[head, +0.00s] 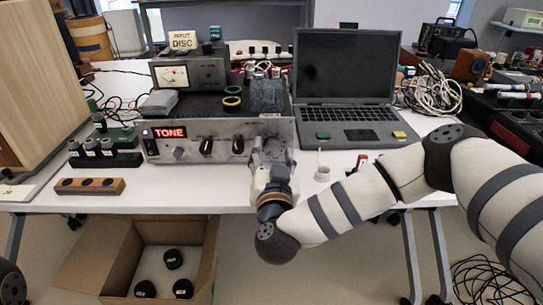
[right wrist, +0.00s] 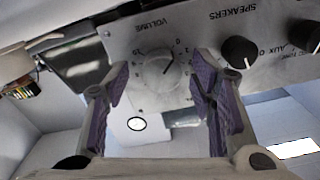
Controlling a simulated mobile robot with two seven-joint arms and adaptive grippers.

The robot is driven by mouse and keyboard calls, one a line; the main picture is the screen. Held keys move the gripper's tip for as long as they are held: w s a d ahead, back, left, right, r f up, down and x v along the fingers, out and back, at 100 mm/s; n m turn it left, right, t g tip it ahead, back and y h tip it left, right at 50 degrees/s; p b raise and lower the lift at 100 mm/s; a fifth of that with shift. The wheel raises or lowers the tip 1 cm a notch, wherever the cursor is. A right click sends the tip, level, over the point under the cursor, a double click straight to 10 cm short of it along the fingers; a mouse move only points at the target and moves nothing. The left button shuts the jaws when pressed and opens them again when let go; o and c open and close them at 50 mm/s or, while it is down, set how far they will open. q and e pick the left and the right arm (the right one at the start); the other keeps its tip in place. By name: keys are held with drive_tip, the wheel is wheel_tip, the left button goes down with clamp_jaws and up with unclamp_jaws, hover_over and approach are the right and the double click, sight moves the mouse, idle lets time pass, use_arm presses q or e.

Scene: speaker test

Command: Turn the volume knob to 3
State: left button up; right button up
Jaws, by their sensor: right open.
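The amplifier (head: 220,128) with a red TONE display stands on the white table. Its silver volume knob (right wrist: 160,75) shows in the right wrist view, where the panel appears upside down. The dark mark on the knob points up and right in that view, toward the printed 0. My right gripper (head: 270,152) is at the right end of the panel in the head view and hides the knob there. In the right wrist view my right gripper (right wrist: 160,90) is open, with purple-padded fingers on either side of the knob, seemingly apart from it. My left gripper is not in view.
Dark knobs (right wrist: 238,52) sit beside the volume knob. A laptop (head: 345,85) stands right of the amplifier, and a small white cup (head: 322,174) is near my right forearm. A wooden block (head: 90,186) lies at left. An open cardboard box (head: 105,255) is below the table.

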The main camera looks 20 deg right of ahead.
drive_tip(key=shift+w, duration=0.15)
drive_tip(key=c, duration=1.1)
drive_tip(key=shift+c, duration=0.2)
drive_tip(key=shift+r, duration=0.1)
